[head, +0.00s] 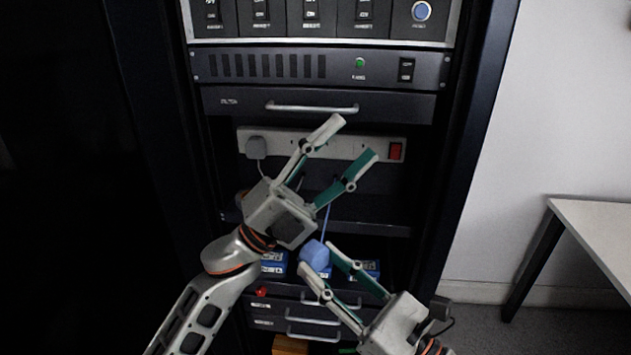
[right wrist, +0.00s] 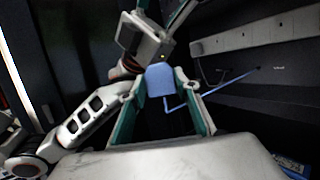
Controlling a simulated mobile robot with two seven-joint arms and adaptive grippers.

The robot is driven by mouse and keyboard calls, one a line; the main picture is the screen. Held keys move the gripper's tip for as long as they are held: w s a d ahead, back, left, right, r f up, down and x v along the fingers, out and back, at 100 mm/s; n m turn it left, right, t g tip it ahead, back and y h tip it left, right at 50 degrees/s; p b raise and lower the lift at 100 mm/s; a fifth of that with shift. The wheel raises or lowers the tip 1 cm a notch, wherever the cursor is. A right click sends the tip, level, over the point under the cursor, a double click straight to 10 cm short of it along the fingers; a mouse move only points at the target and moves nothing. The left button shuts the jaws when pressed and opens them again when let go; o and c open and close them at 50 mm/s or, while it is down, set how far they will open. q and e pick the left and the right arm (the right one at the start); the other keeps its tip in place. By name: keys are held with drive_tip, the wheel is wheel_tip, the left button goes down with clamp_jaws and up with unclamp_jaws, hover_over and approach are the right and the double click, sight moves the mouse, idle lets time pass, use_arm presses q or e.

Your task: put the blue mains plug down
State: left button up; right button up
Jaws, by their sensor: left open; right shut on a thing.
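The blue mains plug (head: 314,254) is between the fingertips of my right gripper (head: 318,256), which is shut on it, in front of the lower rack shelf. The plug also shows between the fingers in the right wrist view (right wrist: 160,80). A thin blue cable (head: 326,218) runs upward from it in the head view and off to the right in the right wrist view (right wrist: 210,91). My left gripper (head: 349,138) is open and empty in front of the power strip (head: 345,147). It hides part of the strip.
A grey plug (head: 256,147) sits at the strip's left end, and a red switch (head: 396,151) at its right. Blue boxes (head: 274,263) stand on the lower shelf behind my right gripper. Drawers with handles (head: 313,321) lie below. A table (head: 597,222) stands at the right.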

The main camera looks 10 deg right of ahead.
use_arm(q)
drive_tip(key=s+d+r+m+g+y, duration=0.2)
drive_tip(key=s+d+m+g+y, duration=0.4)
drive_tip(key=s+d+m+g, duration=0.6)
drive_tip(key=t+y, duration=0.8)
drive_tip(key=y, duration=1.2)
approach(315, 242)
wheel_tip(315, 242, down, 11)
drive_tip(key=shift+f, duration=0.1)
